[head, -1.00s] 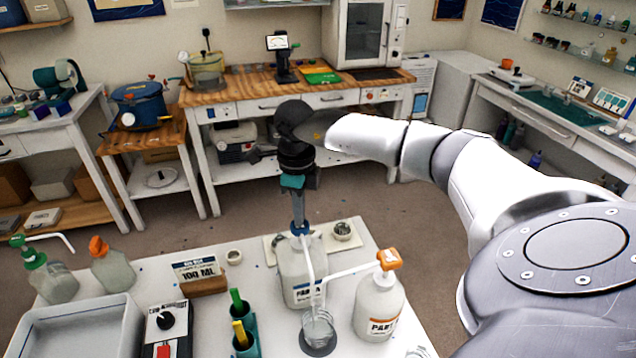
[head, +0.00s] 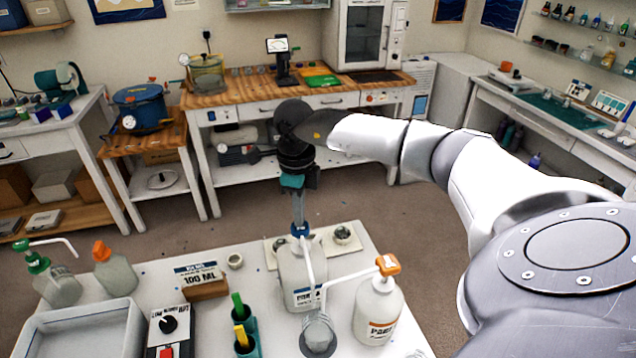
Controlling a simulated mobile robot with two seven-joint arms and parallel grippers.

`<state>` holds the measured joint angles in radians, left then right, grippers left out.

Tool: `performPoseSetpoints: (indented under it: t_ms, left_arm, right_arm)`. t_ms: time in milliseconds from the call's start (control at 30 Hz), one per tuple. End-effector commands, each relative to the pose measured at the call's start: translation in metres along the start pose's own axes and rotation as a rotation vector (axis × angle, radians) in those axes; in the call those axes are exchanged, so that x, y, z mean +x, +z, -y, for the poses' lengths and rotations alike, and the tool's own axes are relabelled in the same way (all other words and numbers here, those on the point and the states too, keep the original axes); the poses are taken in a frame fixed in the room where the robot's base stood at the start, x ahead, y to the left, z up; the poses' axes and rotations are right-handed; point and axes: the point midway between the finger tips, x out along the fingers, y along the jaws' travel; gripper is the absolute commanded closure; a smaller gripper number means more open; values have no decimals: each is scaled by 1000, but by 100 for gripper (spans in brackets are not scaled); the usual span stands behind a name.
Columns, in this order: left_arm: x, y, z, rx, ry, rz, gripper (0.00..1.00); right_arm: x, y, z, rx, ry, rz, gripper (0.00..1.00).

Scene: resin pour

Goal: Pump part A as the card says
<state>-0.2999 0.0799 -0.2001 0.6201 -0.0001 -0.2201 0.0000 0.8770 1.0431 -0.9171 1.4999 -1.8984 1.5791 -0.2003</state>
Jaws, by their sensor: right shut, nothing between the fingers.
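The part A bottle (head: 300,272) is translucent white with a blue pump head (head: 300,229) and stands on the front table. Its spout points toward the cup (head: 318,334). My right gripper (head: 299,220) is shut and empty, pointing down at the top of the blue pump head. I cannot tell whether it touches or how far the head is pressed. The part B bottle (head: 377,312), with an orange pump head, stands to the right, its spout also toward the cup. The card (head: 197,271), reading 100 ML, stands left in a wooden holder. My left gripper is out of view.
A scale-like box with a black knob (head: 168,326), a teal holder with green and yellow handles (head: 246,338) and a white tray (head: 80,335) lie front left. My right arm spans the right side.

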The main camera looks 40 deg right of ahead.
Motion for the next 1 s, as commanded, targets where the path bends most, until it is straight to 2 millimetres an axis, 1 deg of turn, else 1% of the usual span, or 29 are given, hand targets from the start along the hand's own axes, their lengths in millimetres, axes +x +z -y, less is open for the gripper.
performPoseSetpoints:
  t_ms: [533, 1000]
  left_arm:
    - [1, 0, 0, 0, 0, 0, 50]
    - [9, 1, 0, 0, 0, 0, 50]
  right_arm:
    - [0, 0, 1, 1, -2, 2, 100]
    - [11, 0, 1, 1, -1, 2, 100]
